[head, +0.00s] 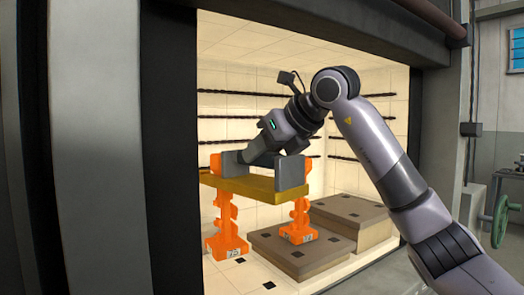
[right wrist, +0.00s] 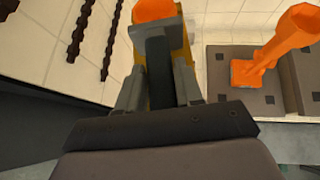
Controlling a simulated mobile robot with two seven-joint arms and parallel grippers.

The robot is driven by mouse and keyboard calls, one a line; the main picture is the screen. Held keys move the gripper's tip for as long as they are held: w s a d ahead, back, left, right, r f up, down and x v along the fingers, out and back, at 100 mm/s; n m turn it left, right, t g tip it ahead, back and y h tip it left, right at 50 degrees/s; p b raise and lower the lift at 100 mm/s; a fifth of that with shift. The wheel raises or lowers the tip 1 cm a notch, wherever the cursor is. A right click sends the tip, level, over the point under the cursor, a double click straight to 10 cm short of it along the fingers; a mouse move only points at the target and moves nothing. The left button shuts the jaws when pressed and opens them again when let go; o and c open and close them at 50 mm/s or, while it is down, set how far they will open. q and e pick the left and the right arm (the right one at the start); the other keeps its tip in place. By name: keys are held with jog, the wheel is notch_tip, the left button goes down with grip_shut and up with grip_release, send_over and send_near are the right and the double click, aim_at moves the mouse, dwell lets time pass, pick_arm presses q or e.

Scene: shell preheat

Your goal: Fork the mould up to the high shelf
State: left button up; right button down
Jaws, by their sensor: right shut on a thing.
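My right gripper (head: 262,165) reaches into the lit furnace chamber and is shut on the dark handle (right wrist: 160,65) of an ochre fork (head: 255,187). The fork lies about level across the chamber. An orange mould labelled 73 (head: 226,226) is upright at the left, with the fork across its upper part. I cannot tell whether its foot touches the floor. A round orange top shows beyond the fingers in the right wrist view (right wrist: 153,9). A second orange mould (head: 300,222) stands upright on the low block, its upper part partly hidden. My left gripper is out of view.
The low grey-brown block (head: 300,262) and a taller block (head: 352,212) stand to the right on the chamber floor. Dark twisted rods (head: 240,94) line the pale walls. The dark furnace frame (head: 170,150) bounds the opening at left. A green handwheel (head: 499,222) is outside at right.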

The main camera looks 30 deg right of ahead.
aim_at(273, 153)
jog(key=shift+s+r, duration=0.1)
jog(key=shift+r, duration=0.05)
jog(key=shift+s+d+b, duration=0.2)
jog(key=shift+s+b, duration=0.25)
jog(key=shift+s, duration=0.25)
jog(key=shift+s+d+b, duration=0.2)
jog(key=shift+s+b, duration=0.2)
jog(key=shift+s, duration=0.25)
jog(key=s+d, duration=0.4)
jog(key=s, duration=1.2)
jog(key=s+d, duration=0.4)
jog(key=s, duration=1.3)
jog(key=s+d, duration=0.5)
jog(key=s, duration=1.1)
jog(key=shift+s+b, duration=0.2)
jog(key=shift+b, duration=0.25)
dwell(0.3)
